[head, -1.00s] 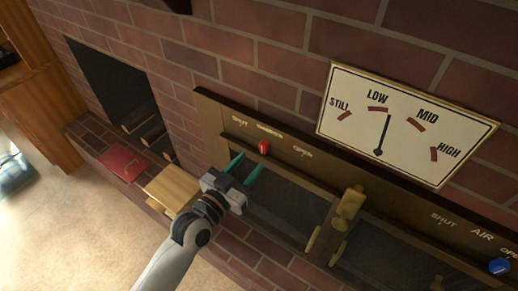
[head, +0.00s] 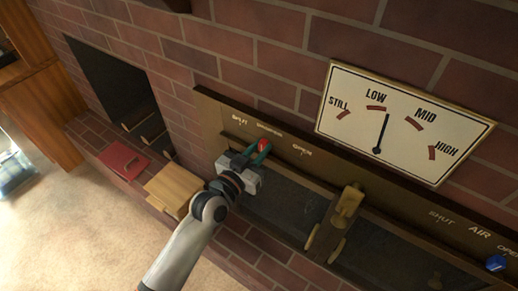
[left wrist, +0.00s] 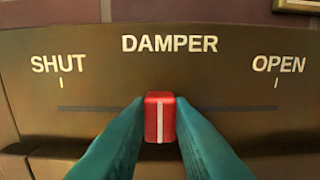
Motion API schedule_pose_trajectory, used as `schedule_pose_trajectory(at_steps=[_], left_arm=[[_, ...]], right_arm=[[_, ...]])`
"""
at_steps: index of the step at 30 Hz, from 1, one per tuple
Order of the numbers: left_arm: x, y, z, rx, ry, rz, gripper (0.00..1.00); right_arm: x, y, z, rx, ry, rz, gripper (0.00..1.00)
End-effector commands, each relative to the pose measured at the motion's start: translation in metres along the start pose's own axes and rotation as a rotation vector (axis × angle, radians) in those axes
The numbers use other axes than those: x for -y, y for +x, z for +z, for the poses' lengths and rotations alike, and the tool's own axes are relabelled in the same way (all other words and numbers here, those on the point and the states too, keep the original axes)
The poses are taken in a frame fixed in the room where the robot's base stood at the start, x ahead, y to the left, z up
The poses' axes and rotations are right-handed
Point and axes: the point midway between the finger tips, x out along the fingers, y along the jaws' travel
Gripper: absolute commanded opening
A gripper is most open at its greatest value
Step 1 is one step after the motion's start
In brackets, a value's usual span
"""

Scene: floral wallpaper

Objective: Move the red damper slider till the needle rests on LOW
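The red damper slider (head: 264,145) sits on its slot in the brass panel, about midway between SHUT and OPEN. In the left wrist view the red knob (left wrist: 160,118) has a white line and stands just left of the slot's middle. My left gripper (head: 256,152) has one teal finger on each side of the knob, closed against it. The gauge (head: 335,122) on the wall has marks STILL, LOW, MID and HIGH. Its needle (head: 382,132) points between LOW and MID, just right of the LOW mark. My right gripper is not in view.
A blue AIR slider (head: 496,263) sits by OPEN at the lower right. A red book-like object (head: 123,160) and a wooden box (head: 171,187) are on the brick ledge at the left.

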Motion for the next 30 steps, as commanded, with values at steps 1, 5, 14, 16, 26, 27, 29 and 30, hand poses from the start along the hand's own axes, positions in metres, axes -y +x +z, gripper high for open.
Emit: schedule_pose_trajectory(at_steps=[1, 5, 14, 16, 26, 27, 29, 30], left_arm=[[0.0, 0.0, 0.0, 0.0, 0.0, 0.0, 0.0], [-0.001, 0.0, 0.0, -0.001, 0.001, 0.0, 0.0], [-0.019, 0.0, 0.0, 0.001, 0.001, 0.0, 0.0], [-0.019, 0.0, 0.0, 0.001, 0.001, 0.0, 0.0], [-0.019, 0.0, 0.0, 0.0, 0.0, 0.0, 0.42], [-0.019, 0.0, 0.0, 0.0, 0.0, 0.0, 0.42], [-0.019, 0.0, 0.0, 0.0, 0.0, 0.0, 0.42], [-0.019, 0.0, 0.0, 0.0, 0.0, 0.0, 0.42]], right_arm=[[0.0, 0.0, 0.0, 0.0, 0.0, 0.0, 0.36], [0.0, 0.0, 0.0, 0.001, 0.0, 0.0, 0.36], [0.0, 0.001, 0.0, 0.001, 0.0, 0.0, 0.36], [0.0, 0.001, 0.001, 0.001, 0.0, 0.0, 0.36], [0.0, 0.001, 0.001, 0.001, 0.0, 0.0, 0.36], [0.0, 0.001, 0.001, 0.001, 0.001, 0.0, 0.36], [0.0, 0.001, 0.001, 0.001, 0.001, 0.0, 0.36], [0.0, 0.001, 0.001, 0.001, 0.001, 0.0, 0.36]])
